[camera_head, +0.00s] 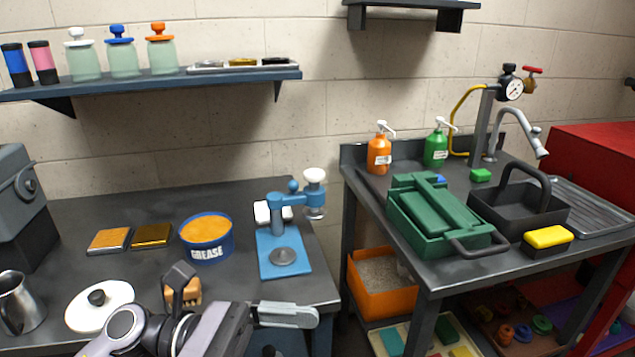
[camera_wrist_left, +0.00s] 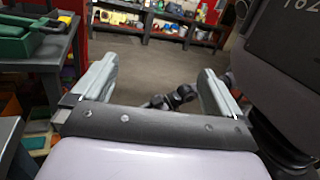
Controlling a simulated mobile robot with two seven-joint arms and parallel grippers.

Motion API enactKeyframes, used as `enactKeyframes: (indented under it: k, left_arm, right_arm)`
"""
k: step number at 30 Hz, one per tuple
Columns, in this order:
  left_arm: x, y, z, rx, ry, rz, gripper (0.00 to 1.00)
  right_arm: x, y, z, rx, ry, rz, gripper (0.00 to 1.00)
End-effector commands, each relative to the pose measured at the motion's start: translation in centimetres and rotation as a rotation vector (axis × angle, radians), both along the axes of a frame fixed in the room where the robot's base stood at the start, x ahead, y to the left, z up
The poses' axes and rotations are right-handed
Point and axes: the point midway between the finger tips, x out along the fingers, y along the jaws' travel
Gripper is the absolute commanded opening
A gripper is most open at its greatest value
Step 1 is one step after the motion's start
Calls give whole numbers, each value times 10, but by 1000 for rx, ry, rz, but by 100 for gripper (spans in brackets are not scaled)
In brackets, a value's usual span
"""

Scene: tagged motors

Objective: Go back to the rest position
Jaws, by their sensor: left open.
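My left gripper (camera_head: 290,314) is low in the head view, in front of the left bench's front edge. Its arm comes in from the lower left. In the left wrist view my left gripper (camera_wrist_left: 158,85) has its two pale fingers wide apart, with nothing between them. Beyond them is open floor (camera_wrist_left: 150,60). My right gripper is in neither view.
The left bench (camera_head: 130,215) holds a grease tub (camera_head: 207,240), a blue press (camera_head: 282,250), a white lid (camera_head: 100,306) and a metal jug (camera_head: 20,303). The right bench (camera_head: 440,275) holds a green toolbox (camera_head: 435,215) and black caddy (camera_head: 520,205).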

Motion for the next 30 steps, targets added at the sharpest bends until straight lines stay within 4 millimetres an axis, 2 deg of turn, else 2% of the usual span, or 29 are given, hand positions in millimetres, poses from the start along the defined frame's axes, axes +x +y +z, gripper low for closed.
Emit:
enactKeyframes:
  k: [1, 5, 8, 10, 13, 16, 19, 21, 23, 24, 27, 30]
  left_arm:
    - [5, -1, 3, -96, 173, 60, 100]
    - [32, 13, 3, -334, 626, 207, 100]
    - [53, 35, -16, -522, 985, 308, 100]
    - [65, 54, -38, -660, 1239, 375, 100]
    - [72, 83, -84, -867, 1599, 465, 100]
    - [64, 112, -142, -1093, 1949, 553, 100]
    - [39, 137, -204, -1339, 2270, 638, 100]
    - [14, 149, -241, -1501, 2451, 689, 100]
    - [-6, 156, -266, -1624, 2570, 725, 100]
    - [-18, 160, -279, 1616, -2507, -708, 100]
    - [-43, 165, -301, 1569, -2347, -669, 100]
    - [-55, 167, -311, 1548, -2269, -650, 100]
  right_arm:
    - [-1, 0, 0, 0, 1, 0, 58]
    - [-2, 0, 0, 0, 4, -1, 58]
    - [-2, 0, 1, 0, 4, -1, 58]
    - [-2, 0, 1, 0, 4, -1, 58]
    - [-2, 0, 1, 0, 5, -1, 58]
    - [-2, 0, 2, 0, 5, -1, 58]
    - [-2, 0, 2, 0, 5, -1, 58]
    - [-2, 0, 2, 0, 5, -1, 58]
    - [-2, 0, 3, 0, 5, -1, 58]
    - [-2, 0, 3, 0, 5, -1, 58]
    - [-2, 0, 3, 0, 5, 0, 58]
    - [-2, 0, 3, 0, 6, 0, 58]
